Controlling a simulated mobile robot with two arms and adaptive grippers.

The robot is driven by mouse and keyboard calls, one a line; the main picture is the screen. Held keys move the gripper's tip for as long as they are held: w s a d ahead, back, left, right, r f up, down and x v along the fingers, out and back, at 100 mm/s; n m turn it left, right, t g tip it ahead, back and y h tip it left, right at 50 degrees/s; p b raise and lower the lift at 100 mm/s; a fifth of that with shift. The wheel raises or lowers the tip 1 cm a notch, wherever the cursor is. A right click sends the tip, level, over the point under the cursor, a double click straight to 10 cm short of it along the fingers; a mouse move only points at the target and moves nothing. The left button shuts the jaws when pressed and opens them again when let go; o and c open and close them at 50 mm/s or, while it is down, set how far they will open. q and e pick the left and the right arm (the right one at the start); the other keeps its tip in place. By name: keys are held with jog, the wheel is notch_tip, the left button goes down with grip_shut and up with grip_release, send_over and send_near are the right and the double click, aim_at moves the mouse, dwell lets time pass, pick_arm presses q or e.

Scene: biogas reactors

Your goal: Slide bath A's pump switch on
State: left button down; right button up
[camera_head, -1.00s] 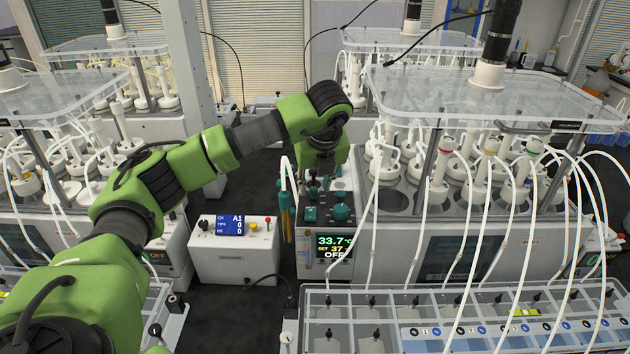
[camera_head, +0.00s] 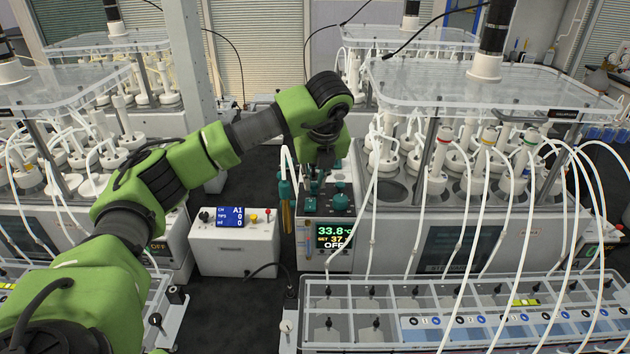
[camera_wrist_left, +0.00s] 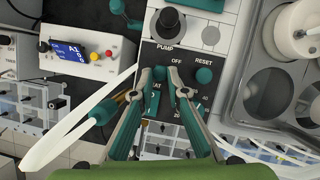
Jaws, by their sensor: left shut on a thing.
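Bath A's control panel (camera_head: 325,214) is a dark panel on the near left end of the bath, with teal knobs and a display (camera_head: 334,237) reading 33.8 °C, SET 37, OFF. In the left wrist view, the pump switch (camera_wrist_left: 159,73) shows as a small teal knob under the PUMP label, with OFF printed close by. My left gripper (camera_head: 318,178) reaches down onto the panel. In the left wrist view my left gripper (camera_wrist_left: 161,78) has its fingertips on both sides of the knob, shut on it. The slot under the knob is largely hidden. My right gripper is not in view.
A teal RESET knob (camera_wrist_left: 204,75) sits close to the right finger. A white tube (camera_wrist_left: 80,120) loops at the left finger. A white box (camera_head: 236,243) with a blue A1 display stands left of the panel. A clear-walled rack (camera_head: 465,286) stands in front.

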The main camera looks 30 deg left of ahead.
pick_arm(q)
jog(key=c, duration=2)
grip_release()
jog(key=shift+s+f, duration=0.1)
jog(key=shift+s, duration=0.1)
jog(key=shift+d, duration=0.1)
jog(key=v, duration=1.2)
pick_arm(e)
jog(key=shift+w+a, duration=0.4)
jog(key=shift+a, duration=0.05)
